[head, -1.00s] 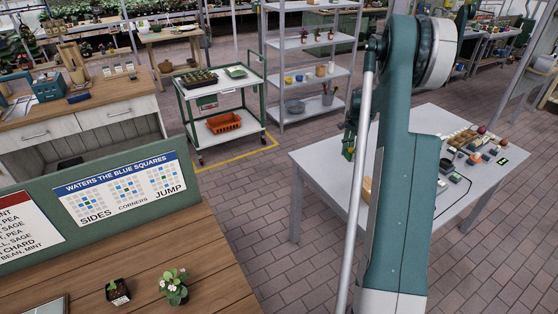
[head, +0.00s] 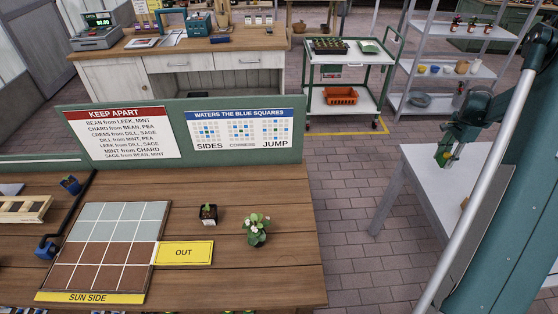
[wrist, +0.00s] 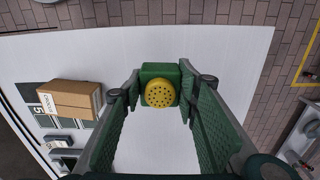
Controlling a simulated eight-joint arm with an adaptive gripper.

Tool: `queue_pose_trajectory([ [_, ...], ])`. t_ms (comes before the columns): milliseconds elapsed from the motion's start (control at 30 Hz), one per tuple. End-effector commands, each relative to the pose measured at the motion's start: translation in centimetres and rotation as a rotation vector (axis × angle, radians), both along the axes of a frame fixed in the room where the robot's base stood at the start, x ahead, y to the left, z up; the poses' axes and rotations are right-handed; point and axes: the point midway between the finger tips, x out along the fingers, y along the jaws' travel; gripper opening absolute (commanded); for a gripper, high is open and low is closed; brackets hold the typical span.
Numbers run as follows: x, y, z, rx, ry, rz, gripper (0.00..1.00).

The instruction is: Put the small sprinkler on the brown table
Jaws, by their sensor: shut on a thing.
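My gripper (wrist: 168,86) is shut on the small sprinkler (wrist: 159,92), a green block with a round, yellow, holed face, in the wrist view. In the head view the sprinkler (head: 441,156) shows as a small green shape at the right, below my gripper (head: 448,147), over the edge area of a white table (head: 424,178). The brown table (head: 285,277) is a plank-topped table in the left foreground, apart from the gripper, with a floor gap between the two tables.
The brown table bears a tile grid (head: 120,222), a yellow OUT card (head: 184,253), a small potted seedling (head: 208,214) and a white-flowered plant (head: 255,230). A green sign board (head: 186,131) stands along its back edge. Bare planks lie at its front right.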

Motion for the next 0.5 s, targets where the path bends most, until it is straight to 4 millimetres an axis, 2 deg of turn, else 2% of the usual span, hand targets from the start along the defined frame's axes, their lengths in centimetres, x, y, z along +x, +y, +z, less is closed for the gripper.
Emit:
queue_pose_trajectory([
  [33, 0.8, 1.8, 0.0, 0.000, 0.000, 0.028, 0.17],
  [500, 5.2, 16.2, 0.3, 0.000, 0.000, 0.262, 0.17],
])
